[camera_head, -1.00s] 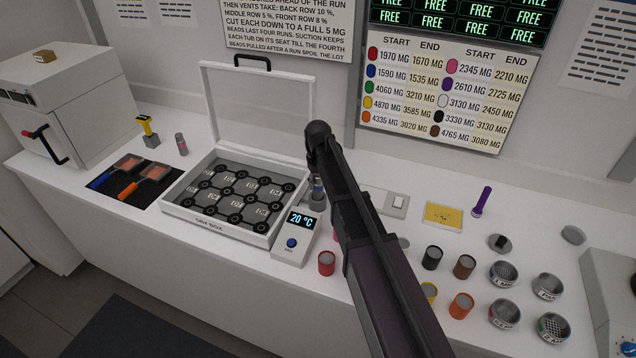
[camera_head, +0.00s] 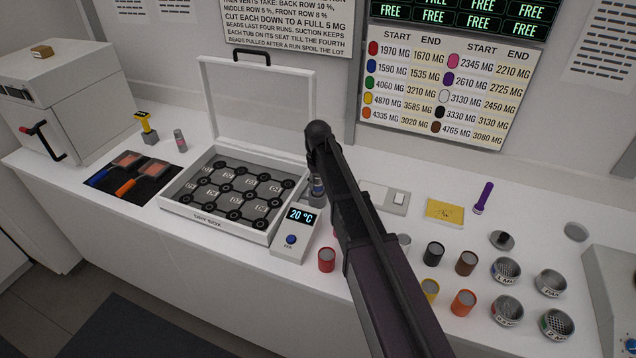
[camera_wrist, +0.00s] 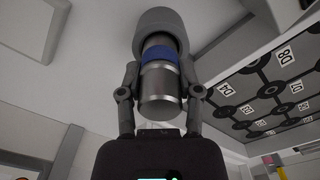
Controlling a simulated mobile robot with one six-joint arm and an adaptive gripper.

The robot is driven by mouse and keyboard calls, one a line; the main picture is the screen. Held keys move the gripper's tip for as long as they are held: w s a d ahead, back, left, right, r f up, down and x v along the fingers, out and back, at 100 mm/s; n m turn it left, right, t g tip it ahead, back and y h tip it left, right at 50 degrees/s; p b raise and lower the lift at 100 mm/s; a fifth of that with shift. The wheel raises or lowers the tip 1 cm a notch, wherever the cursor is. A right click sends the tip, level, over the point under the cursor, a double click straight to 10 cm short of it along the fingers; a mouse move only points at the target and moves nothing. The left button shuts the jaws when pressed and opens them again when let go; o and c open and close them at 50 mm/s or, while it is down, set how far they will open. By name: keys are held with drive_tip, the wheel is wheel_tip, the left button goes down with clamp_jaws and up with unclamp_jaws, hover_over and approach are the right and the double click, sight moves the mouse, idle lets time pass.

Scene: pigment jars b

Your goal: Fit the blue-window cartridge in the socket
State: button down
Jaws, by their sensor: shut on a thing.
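A silver cylindrical cartridge (camera_wrist: 159,82) with a blue band sits between the two fingers of my gripper (camera_wrist: 160,70) in the wrist view. The fingers are shut on its sides. Its far end goes into or against a grey rounded, collar-like body (camera_wrist: 160,22); I cannot tell whether this is the socket or how deep the cartridge sits. In the head view a small silver and blue cylinder (camera_head: 317,186) shows at the left edge of my arm, on a dark grey lower part, partly hidden. My gripper is hidden behind my arm there.
The open dry box (camera_head: 186,209) with labelled seats stands just left of my arm. A 20 °C display unit (camera_head: 293,245) and red jar (camera_head: 327,260) are in front. Several jars and sieves stand at right, with a purple torch (camera_head: 483,198) and yellow card (camera_head: 444,211).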

drive_tip(key=shift+f+b, duration=0.35)
drive_tip(key=shift+f, duration=0.05)
drive_tip(key=shift+c, duration=1)
unclamp_jaws()
drive_tip(key=shift+r, duration=0.1)
wheel_tip(320, 180, up, 10)
drive_tip(key=p, duration=1)
drive_tip(key=s+d+f+m+b, duration=0.2)
drive_tip(key=s+d, duration=0.6)
drive_tip(key=s, duration=0.4)
drive_tip(key=s+d+f+m+b, duration=0.2)
drive_tip(key=s+d, duration=0.6)
drive_tip(key=s, duration=0.4)
drive_tip(key=shift+s+d+f+m+b, duration=0.25)
drive_tip(key=shift+s+f+m+b, duration=0.05)
drive_tip(key=shift+f+b, duration=0.3)
